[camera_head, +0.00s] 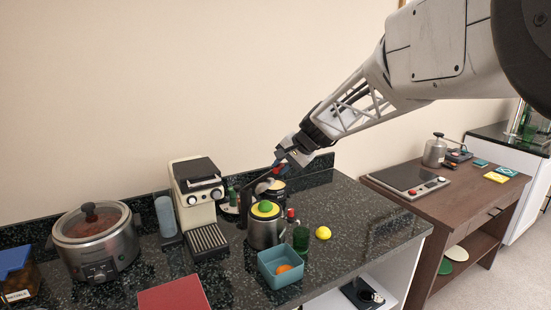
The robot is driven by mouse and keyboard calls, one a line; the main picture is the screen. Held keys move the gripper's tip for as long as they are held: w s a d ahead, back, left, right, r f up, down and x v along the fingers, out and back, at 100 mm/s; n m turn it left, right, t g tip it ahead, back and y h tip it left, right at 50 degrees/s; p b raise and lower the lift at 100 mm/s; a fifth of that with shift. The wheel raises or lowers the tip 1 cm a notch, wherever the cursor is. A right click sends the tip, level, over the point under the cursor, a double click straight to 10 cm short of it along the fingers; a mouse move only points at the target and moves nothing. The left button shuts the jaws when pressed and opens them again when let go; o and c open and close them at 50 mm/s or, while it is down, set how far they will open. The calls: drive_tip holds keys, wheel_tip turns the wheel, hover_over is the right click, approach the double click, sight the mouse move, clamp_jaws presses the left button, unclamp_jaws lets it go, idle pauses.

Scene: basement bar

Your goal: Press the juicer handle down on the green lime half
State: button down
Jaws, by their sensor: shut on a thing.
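The green lime half (265,207) sits on a yellow part at the top of a metal, cylindrical juicer body (264,233) on the dark counter. Behind it is a metal, rounded part (271,188), which looks like the juicer's press. The juicer handle (277,169), thin and dark with a bit of red, slants up from there. My gripper (281,162) is above and slightly right of the lime half. It is shut on what appears to be the handle, which is raised; the contact is small and partly hidden. The press is apart from the lime half.
A coffee machine (196,200) stands left of the juicer. A teal bowl (280,271) with an orange piece, a green glass (301,238), a red-topped bottle (291,217) and a yellow lemon (323,232) are close by. The counter to the right (370,220) is clear.

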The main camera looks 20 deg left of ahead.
sight(293, 210)
drive_tip(key=shift+s+d+f+t+y, duration=0.15)
drive_tip(key=shift+d+f+y, duration=0.4)
drive_tip(key=shift+f+y, duration=0.4)
drive_tip(key=shift+s+d+f+t+y, duration=0.1)
drive_tip(key=shift+d+f+y, duration=0.55)
drive_tip(key=shift+f, duration=0.55)
drive_tip(key=shift+s+d+f+t+y, duration=0.15)
drive_tip(key=shift+d+f+y, duration=0.35)
drive_tip(key=shift+f+y, duration=0.45)
drive_tip(key=shift+d+f, duration=0.15)
drive_tip(key=shift+f, duration=1.15)
drive_tip(key=shift+d+f, duration=0.15)
drive_tip(key=shift+f, duration=1.3)
drive_tip(key=c, duration=1)
unclamp_jaws()
